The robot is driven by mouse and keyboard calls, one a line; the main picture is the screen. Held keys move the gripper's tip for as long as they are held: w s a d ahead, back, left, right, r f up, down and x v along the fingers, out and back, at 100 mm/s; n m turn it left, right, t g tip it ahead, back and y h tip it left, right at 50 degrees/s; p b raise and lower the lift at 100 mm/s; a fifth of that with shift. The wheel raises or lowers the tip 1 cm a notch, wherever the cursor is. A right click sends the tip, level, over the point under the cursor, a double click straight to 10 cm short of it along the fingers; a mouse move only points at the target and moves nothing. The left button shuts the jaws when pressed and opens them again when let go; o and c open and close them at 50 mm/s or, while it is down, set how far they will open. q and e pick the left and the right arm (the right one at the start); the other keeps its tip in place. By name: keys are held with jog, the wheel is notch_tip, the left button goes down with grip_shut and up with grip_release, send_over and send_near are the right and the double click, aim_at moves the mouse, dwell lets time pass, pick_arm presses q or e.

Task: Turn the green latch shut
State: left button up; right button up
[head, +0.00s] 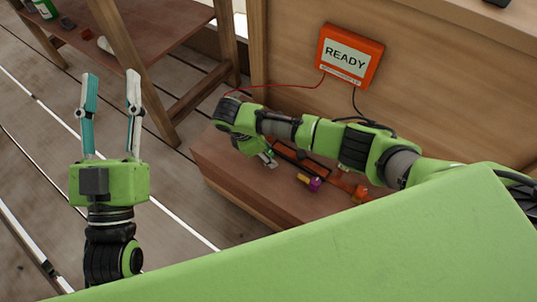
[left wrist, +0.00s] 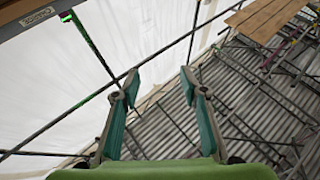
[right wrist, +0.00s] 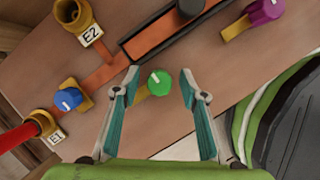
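The green latch (right wrist: 159,83) is a round green knob with a white mark and a brass tab, on the brown wooden top (right wrist: 200,60). The tab points down-left in the right wrist view, partly behind a finger. My right gripper (right wrist: 160,78) is open, with its fingertips on either side of the knob; I cannot tell whether they touch it. In the head view my right gripper (head: 268,161) is over the wooden box (head: 225,165), and the green latch is hidden there. My left gripper (head: 111,80) is open and empty, over the floor away from the box.
A blue latch (right wrist: 68,99), a purple latch (right wrist: 264,11) and brass sockets labelled E1 (right wrist: 42,122) and E2 (right wrist: 75,15) surround the green latch. A dark-edged channel (right wrist: 165,35) runs nearby. An orange box (head: 350,57) reads READY. A workbench (head: 165,20) stands at the back left.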

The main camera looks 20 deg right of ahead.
jog(key=shift+d+f, duration=0.1)
jog(key=shift+f, duration=0.15)
pick_arm(q)
jog(key=shift+s+r+t, duration=0.3)
jog(key=shift+r, duration=0.2)
pick_arm(e)
jog(key=c, duration=1.1)
pick_arm(q)
jog(key=shift+w+f, duration=0.25)
jog(key=shift+f, duration=0.15)
